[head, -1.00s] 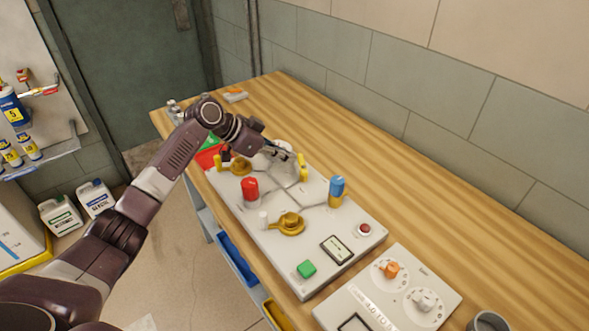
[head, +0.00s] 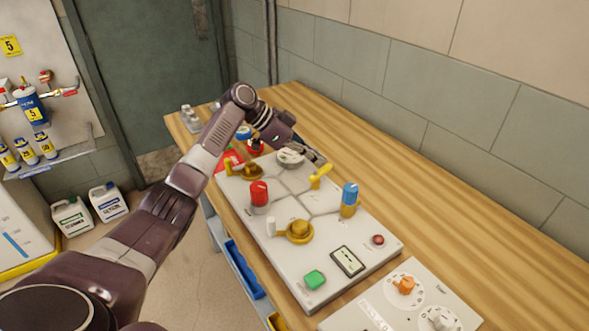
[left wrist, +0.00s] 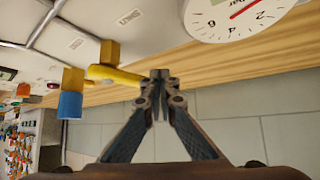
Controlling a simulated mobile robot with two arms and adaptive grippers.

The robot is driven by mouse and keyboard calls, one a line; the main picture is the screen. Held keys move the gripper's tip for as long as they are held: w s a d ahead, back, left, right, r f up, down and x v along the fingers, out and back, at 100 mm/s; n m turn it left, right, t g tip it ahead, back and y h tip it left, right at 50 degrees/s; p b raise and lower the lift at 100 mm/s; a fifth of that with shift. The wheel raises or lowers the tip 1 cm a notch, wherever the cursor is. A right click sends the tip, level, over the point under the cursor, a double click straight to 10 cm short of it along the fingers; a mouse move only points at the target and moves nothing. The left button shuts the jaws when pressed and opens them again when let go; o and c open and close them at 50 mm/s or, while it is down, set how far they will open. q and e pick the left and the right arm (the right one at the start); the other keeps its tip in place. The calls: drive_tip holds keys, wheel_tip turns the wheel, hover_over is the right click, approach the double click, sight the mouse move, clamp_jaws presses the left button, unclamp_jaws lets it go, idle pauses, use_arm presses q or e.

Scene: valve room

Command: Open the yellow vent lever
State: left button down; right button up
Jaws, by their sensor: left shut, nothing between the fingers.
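A yellow lever (head: 319,176) stands on the far right part of the grey valve panel (head: 330,237), near a round gauge (head: 290,158). Its handle slants up and to the right in the head view. In the left wrist view the yellow lever (left wrist: 115,75) reaches from its yellow block towards my fingertips. My left gripper (head: 320,160) is shut and empty, just beyond the handle's end; the wrist view shows its closed tips (left wrist: 159,76) beside that end. I cannot tell whether they touch. My right gripper is not in view.
On the panel are a red knob (head: 259,194), a blue-capped valve (head: 349,197), a brass valve (head: 299,231) and a green button (head: 314,280). A second panel (head: 400,305) lies in front. The wooden bench is clear along the wall.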

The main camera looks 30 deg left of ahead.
use_arm(q)
drive_tip(key=shift+w+d, duration=0.15)
drive_tip(key=shift+d, duration=0.45)
idle(0.3)
drive_tip(key=shift+w, duration=0.1)
